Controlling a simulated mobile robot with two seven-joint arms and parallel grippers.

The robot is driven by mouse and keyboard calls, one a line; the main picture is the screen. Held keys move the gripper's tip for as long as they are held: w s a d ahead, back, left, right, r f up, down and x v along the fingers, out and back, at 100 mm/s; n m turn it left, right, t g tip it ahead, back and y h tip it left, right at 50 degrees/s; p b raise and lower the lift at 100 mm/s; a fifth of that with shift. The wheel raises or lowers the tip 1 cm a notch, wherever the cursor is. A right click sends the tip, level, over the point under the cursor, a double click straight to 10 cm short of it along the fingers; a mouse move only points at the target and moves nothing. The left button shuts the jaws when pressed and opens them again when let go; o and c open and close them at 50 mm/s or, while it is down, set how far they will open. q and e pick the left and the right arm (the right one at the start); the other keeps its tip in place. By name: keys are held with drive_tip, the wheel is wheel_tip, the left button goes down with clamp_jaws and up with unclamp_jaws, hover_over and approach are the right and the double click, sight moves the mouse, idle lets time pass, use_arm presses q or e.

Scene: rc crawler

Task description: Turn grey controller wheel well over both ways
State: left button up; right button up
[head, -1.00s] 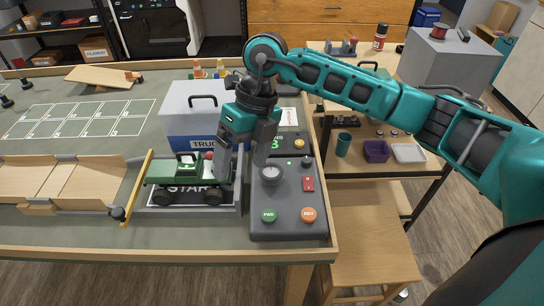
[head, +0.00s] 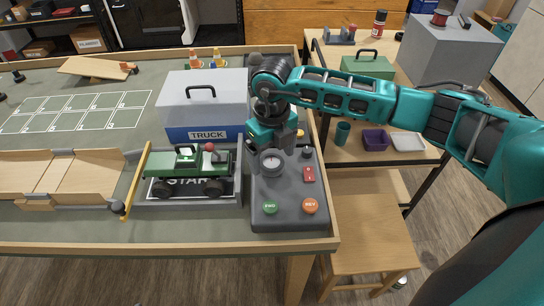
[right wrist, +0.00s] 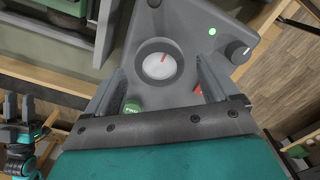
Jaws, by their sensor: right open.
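The grey controller (head: 262,213) lies at the table's right side, with its round grey wheel (head: 272,162) near the top. In the right wrist view the wheel (right wrist: 160,65) has a pale face with a red mark pointing roughly up. My right gripper (head: 275,148) is above and just behind the wheel in the head view. In the right wrist view its open fingers (right wrist: 162,80) stand either side of the wheel, with gaps; contact is not visible.
The green truck (head: 190,170) stands on the start pad left of the controller. A grey TRUCK case (head: 205,105) stands behind it. The controller also has a green FWD button (head: 270,207), an orange REV button (head: 310,206), a red switch (head: 309,174) and a dark knob (head: 307,153).

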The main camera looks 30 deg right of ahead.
drive_tip(key=shift+f, duration=0.65)
drive_tip(key=c, duration=1.1)
drive_tip(key=shift+o, duration=0.2)
